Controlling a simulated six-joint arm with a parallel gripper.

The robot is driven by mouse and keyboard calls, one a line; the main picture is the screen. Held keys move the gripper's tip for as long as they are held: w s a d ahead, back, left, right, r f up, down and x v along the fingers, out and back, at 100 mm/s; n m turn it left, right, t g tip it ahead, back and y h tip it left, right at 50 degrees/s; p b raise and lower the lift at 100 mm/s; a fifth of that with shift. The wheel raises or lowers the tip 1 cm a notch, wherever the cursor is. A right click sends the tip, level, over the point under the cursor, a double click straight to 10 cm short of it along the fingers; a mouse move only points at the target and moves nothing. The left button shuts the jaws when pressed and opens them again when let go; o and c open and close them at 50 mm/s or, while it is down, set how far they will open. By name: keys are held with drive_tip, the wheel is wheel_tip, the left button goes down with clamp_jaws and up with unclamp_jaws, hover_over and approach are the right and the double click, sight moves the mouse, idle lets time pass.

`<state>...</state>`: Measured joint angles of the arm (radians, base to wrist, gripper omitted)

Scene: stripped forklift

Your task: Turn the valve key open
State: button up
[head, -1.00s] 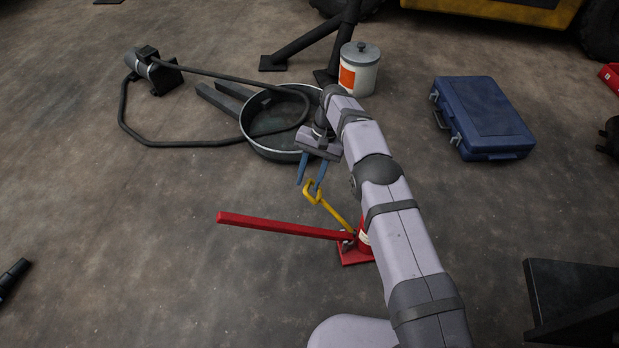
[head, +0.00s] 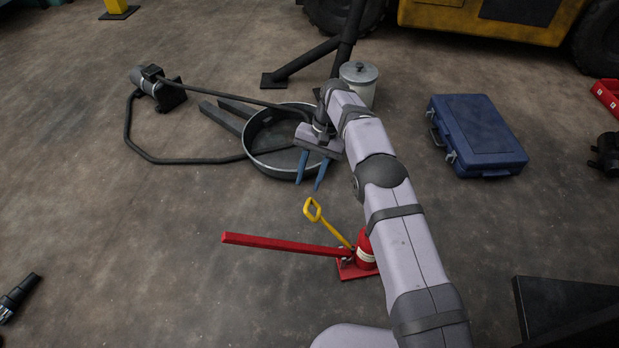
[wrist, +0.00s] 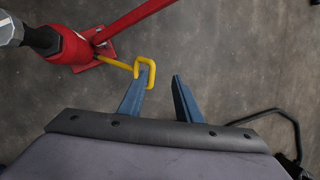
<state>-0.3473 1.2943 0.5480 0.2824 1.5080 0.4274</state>
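The yellow valve key (head: 322,218) slants up from the base of a red jack (head: 366,250) and ends in a loop handle. In the wrist view the yellow loop (wrist: 145,72) overlaps the tip of the left blue finger; I cannot tell whether they touch. My gripper (head: 308,186) hangs just above and behind the loop in the head view, its two blue fingers apart with nothing between them. In the wrist view my gripper (wrist: 163,78) is also open. My arm partly hides the jack in the head view.
A long red handle (head: 280,244) reaches left from the jack, close to the key. Behind my gripper are a dark round pan (head: 262,160) with a hose, a lidded pail (head: 362,88) and a blue case (head: 475,135).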

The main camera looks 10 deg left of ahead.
drive_tip(key=shift+f, duration=0.1)
wheel_tip(320, 180, up, 6)
drive_tip(key=b, duration=0.3)
hover_over(307, 205)
drive_tip(key=s+a, duration=0.1)
drive_tip(key=s+d+f+t, duration=0.1)
drive_tip(key=s+d+f, duration=0.2)
drive_tip(key=f, duration=0.5)
drive_tip(key=shift+w+a+f+t+b, duration=0.35)
drive_tip(key=shift+w+f+b, duration=0.4)
drive_tip(key=shift+f, duration=0.65)
drive_tip(key=shift+w+a+f+t+b, duration=0.2)
drive_tip(key=shift+w+f+t+b, duration=0.45)
drive_tip(key=shift+f, duration=0.8)
drive_tip(key=shift+w+a+f+t+b, duration=0.25)
drive_tip(key=shift+w+f+b, duration=0.3)
drive_tip(key=shift+f+b, duration=0.65)
drive_tip(key=shift+a+f+p, duration=0.1)
drive_tip(key=shift+f+p, duration=0.05)
drive_tip(key=shift+p, duration=0.15)
drive_tip(key=shift+c, duration=0.7)
clamp_jaws()
